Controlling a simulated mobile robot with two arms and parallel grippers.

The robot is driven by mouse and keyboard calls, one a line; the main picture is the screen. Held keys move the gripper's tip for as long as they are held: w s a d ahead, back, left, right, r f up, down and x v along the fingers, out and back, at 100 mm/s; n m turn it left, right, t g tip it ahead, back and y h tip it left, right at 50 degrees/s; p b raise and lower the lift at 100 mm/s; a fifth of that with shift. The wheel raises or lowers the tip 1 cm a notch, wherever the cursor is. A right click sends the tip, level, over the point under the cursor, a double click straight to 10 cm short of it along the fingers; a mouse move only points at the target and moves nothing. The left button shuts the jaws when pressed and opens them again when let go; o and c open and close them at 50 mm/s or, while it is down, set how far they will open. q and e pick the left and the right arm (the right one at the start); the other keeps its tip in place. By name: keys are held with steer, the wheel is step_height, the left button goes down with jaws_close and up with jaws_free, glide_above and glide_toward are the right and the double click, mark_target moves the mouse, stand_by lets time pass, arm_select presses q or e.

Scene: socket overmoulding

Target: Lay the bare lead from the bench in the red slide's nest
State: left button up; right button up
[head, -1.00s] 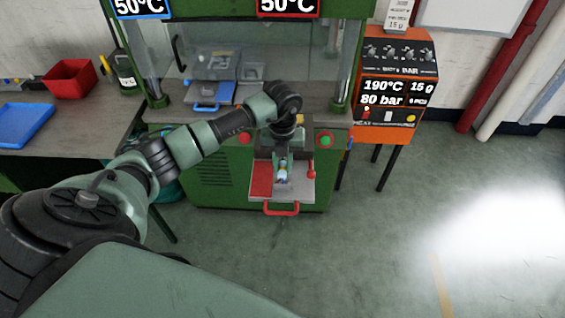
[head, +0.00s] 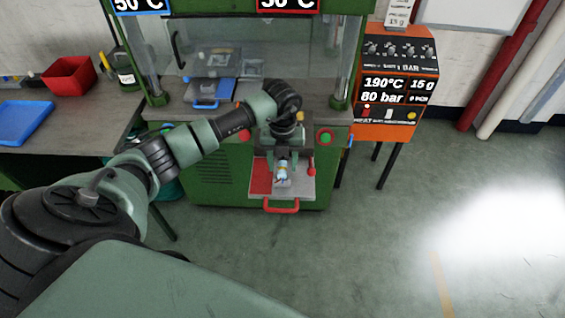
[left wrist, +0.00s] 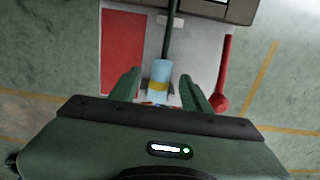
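The red slide (head: 300,192) stands pulled out at the front of the green press, with a red panel on its left and a red handle at its front. The bare lead, with a light blue body (head: 282,168), lies at the middle of the slide; its exact seating in the nest cannot be told. In the left wrist view the lead (left wrist: 160,72) shows a pale blue body, a yellow band and a dark cable running away. My left gripper (left wrist: 160,88) is open, with its fingers apart on either side of the lead and visible gaps. My right gripper is not in view.
A red-knobbed lever (head: 311,171) stands at the slide's right side. A blue-handled slide (head: 206,104) is inside the press behind. An orange control box (head: 398,85) stands to the right. The side bench holds a red bin (head: 70,78) and blue tray (head: 22,122).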

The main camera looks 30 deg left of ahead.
arm_select(q)
step_height(320, 180, up, 7)
steer(key=shift+f+b, duration=0.1)
steer(key=shift+b, duration=0.8)
steer(key=shift+r, duration=0.5)
